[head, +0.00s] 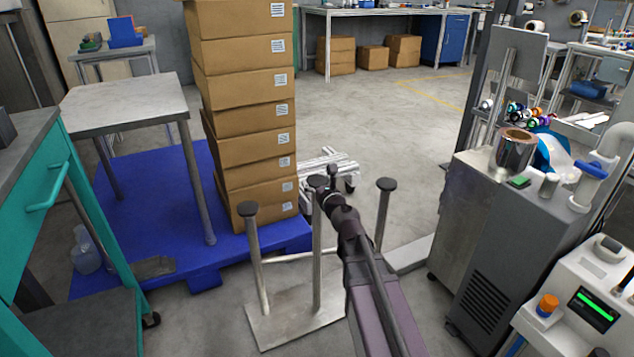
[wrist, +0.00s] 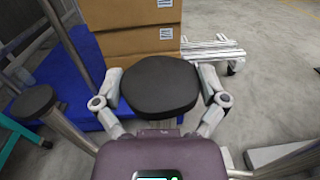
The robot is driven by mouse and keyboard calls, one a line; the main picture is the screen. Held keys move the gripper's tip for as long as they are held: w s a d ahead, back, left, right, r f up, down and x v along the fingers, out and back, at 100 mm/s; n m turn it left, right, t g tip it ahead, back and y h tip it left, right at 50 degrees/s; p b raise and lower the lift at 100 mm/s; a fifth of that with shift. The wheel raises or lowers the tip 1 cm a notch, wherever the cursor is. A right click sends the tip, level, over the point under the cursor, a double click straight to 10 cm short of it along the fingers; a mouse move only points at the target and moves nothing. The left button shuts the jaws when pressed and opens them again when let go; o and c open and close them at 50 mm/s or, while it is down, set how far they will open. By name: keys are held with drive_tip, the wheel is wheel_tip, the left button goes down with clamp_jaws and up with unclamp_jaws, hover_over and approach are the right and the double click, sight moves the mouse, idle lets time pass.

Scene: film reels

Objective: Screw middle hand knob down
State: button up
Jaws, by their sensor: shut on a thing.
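The middle hand knob (head: 317,181) is a dark round disc on top of the middle metal post of a three-post stand (head: 290,318). In the wrist view the knob (wrist: 160,88) fills the space between the two grey fingers. My gripper (head: 326,184) is shut on this knob, one finger on each side of it. The left knob (head: 247,209) and right knob (head: 386,184) stand free on their posts. The left knob also shows in the wrist view (wrist: 34,102). The thread under the middle knob is hidden.
Stacked cardboard boxes (head: 245,110) stand on a blue pallet (head: 180,245) behind the stand. A teal bench (head: 95,215) is on the left. A grey machine cabinet (head: 500,245) is on the right. Open floor (head: 380,120) lies behind.

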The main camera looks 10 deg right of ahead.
drive_tip(key=m+h, duration=0.2)
drive_tip(key=h, duration=0.1)
drive_tip(key=m+h, duration=0.2)
drive_tip(key=h, duration=0.2)
drive_tip(key=shift+w+a+m, duration=0.1)
drive_tip(key=shift+m, duration=0.2)
drive_tip(key=shift+m+g+h, duration=0.3)
drive_tip(key=shift+m+h, duration=0.4)
drive_tip(key=shift+h, duration=0.4)
drive_tip(key=o, duration=0.8)
drive_tip(key=shift+v, duration=3.8)
drive_tip(key=shift+r, duration=0.1)
